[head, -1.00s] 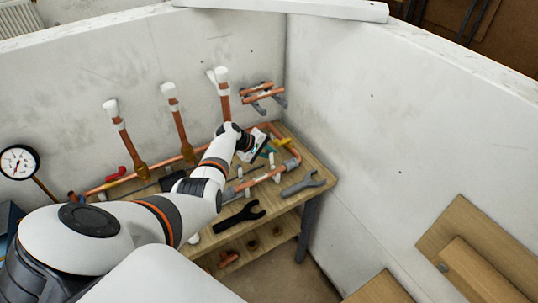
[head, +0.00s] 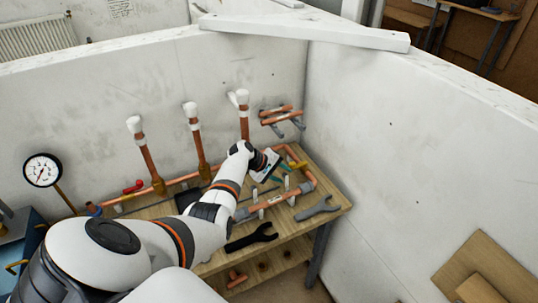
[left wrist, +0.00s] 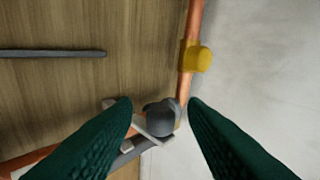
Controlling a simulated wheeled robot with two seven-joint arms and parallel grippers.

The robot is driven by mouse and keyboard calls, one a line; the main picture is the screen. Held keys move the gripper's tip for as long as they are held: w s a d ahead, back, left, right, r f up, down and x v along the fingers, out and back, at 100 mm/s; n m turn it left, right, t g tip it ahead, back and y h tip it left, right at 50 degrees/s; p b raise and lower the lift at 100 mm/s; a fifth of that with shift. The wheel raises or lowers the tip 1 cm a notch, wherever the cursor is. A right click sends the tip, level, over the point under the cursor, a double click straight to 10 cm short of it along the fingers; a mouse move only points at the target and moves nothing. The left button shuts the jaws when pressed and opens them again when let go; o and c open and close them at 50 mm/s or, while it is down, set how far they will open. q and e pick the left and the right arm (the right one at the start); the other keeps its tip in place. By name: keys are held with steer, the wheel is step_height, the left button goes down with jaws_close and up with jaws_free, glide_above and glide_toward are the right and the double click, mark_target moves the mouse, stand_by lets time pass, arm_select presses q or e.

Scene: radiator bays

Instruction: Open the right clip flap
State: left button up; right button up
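My left gripper (head: 273,168) is over the right part of the wooden bench (head: 338,200), close to the copper pipe run (head: 270,204). In the left wrist view its two green fingers (left wrist: 160,105) are spread apart with nothing gripped. A rounded grey fitting (left wrist: 161,117) shows between and beyond the fingertips. A pale flat piece (left wrist: 150,126) lies beside it, perhaps a clip flap; I cannot tell whether it is open or shut. White upright pieces (head: 287,183) stand along the pipe in the head view. My right gripper is not in view.
A yellow fitting (left wrist: 196,59) sits on the pipe near the wall. A grey wrench (head: 317,209) and a black wrench (head: 252,237) lie at the bench front. Capped copper risers (head: 195,140) stand behind. White walls (head: 400,150) close off the back and right.

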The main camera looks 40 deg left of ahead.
arm_select(q)
steer(key=v, duration=1)
steer(key=shift+s, duration=0.15)
